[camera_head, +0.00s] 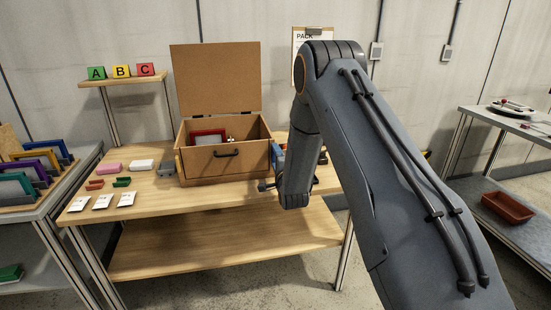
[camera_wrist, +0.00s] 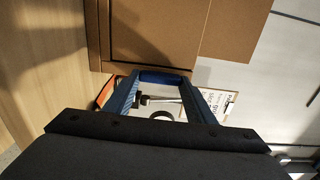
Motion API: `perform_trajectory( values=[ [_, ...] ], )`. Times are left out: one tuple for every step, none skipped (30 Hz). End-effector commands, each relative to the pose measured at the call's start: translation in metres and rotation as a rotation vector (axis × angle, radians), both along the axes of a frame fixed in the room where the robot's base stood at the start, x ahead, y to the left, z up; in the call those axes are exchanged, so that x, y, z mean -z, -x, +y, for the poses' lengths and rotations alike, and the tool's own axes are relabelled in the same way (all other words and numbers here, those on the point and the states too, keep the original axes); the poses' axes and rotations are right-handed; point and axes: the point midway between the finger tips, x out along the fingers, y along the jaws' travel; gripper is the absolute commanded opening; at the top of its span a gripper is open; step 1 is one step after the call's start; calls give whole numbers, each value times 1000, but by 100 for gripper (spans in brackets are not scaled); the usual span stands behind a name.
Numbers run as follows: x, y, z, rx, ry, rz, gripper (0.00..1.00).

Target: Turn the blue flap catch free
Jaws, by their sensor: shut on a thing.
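A brown box (camera_head: 226,166) with its lid (camera_head: 215,80) raised stands on the wooden table. A dark handle is on its front, and a red-framed item (camera_head: 208,138) shows inside. In the head view my arm hides most of the area right of the box; a bit of blue (camera_head: 280,155) shows there against the box's right side. In the wrist view my gripper (camera_wrist: 163,88) has its two blue fingers on either side of a dark blue piece, the blue flap catch (camera_wrist: 163,77), by the brown box wall. The catch's exact turn is hard to tell.
Small pink, white, grey, red and green blocks (camera_head: 110,167) and several white cards (camera_head: 102,202) lie left of the box. A shelf with A, B, C blocks (camera_head: 121,72) stands behind. A rack of coloured frames (camera_head: 35,170) is at far left. A red tray (camera_head: 508,208) sits at right.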

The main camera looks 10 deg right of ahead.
Motion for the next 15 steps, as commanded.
perform_trajectory(
  values=[
    [0,0,0,1,-2,1,28],
    [0,0,0,1,-2,1,28],
    [0,0,0,1,-2,1,28],
    [0,0,0,1,-2,1,28],
    [0,0,0,1,-2,1,28],
    [0,0,0,1,-2,1,28],
    [0,0,0,1,-2,1,53],
    [0,0,0,1,-2,1,58],
    [0,0,0,1,-2,1,65],
    [0,0,0,1,-1,1,69],
    [0,0,0,1,-1,1,69],
    [0,0,0,1,-1,1,69],
    [0,0,0,1,-1,1,69],
    [0,0,0,1,-1,1,69],
    [0,0,0,0,-1,1,69]
  ],
)
